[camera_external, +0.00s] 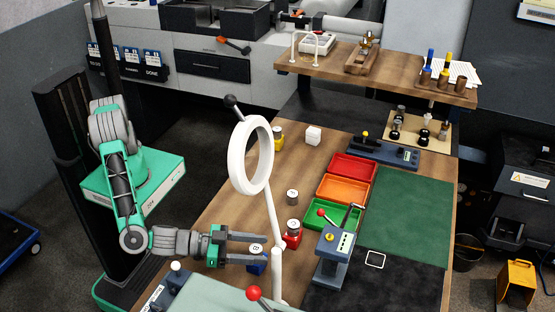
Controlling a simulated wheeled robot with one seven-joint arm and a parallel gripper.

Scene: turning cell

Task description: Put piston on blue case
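A blue case (257,267) stands near the left edge of the wooden table. A small metal piston-like cylinder (257,247) with a pale, marked top sits at the top of it, as seen from this camera. My gripper (262,247) reaches in from the left, level, with its two fingers spread on either side of that cylinder. A gap seems to show between fingers and cylinder; exact contact is hard to tell. Another loose metal cylinder (292,197) stands on the table farther back, right of the white ring stand.
A red case (291,241) with a metal cylinder on top stands right of my gripper, behind the lamp pole (274,225). A yellow case (278,144) and white cube (313,134) are farther back. Red, orange and green trays (318,213) and a lever press (334,252) stand to the right.

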